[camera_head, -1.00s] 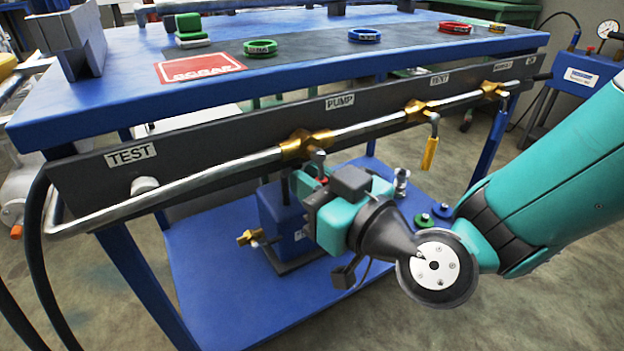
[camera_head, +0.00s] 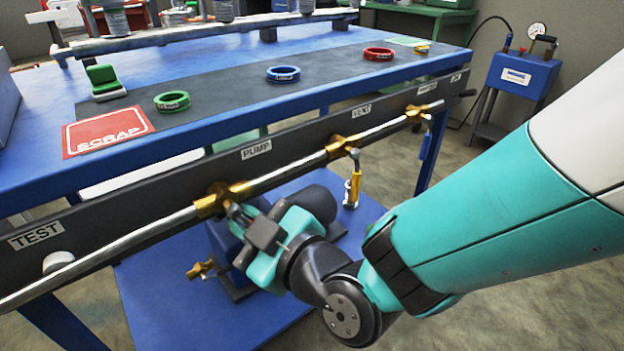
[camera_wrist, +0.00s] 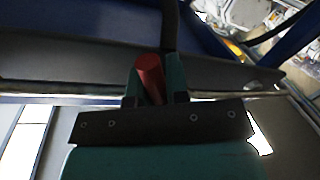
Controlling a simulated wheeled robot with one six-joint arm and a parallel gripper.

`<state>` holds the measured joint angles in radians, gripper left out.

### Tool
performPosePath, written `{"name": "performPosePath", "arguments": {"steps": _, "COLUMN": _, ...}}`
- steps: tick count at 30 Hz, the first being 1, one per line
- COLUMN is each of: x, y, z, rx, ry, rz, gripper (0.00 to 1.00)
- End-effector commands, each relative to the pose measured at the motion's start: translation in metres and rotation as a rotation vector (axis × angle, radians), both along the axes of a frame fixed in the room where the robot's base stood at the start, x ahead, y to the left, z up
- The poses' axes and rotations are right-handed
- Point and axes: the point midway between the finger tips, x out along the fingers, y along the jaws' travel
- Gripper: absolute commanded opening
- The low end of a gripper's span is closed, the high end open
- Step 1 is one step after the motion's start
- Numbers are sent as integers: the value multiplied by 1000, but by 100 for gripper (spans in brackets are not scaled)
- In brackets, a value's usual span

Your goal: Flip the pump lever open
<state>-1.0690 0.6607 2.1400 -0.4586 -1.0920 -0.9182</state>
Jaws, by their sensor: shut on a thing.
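The brass pump valve (camera_head: 218,198) sits on the silver pipe to the left of and below the PUMP label (camera_head: 256,149). My gripper (camera_head: 240,216) is just below and to the right of this valve. In the wrist view my gripper (camera_wrist: 152,90) is shut on the red pump lever (camera_wrist: 150,76), which shows between the two fingers. In the head view the fingers and wrist hide most of the lever. A grey stem shows between the valve and my fingers.
The vent valve (camera_head: 342,148) has a yellow lever (camera_head: 353,186) hanging down. Another brass valve (camera_head: 418,112) farther right has a blue lever (camera_head: 426,146). The blue bench (camera_head: 30,150) stands above and behind the pipe. A blue pump box (camera_head: 224,246) stands on the lower shelf.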

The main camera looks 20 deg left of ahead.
Motion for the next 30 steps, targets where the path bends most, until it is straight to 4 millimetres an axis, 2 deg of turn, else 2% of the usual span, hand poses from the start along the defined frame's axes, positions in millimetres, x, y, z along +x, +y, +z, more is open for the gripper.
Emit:
{"name": "performPosePath", "arguments": {"steps": 16, "x": -1, "y": 0, "z": 0, "rx": -16, "ry": -30, "rz": 4, "gripper": 0}}
{"name": "performPosePath", "arguments": {"steps": 17, "x": -1, "y": 0, "z": 0, "rx": -16, "ry": -30, "rz": 4, "gripper": 18}}
{"name": "performPosePath", "arguments": {"steps": 20, "x": -1, "y": 0, "z": 1, "rx": -16, "ry": -30, "rz": 4, "gripper": 41}}
{"name": "performPosePath", "arguments": {"steps": 30, "x": 0, "y": 0, "z": 1, "rx": -15, "ry": -31, "rz": 3, "gripper": 41}}
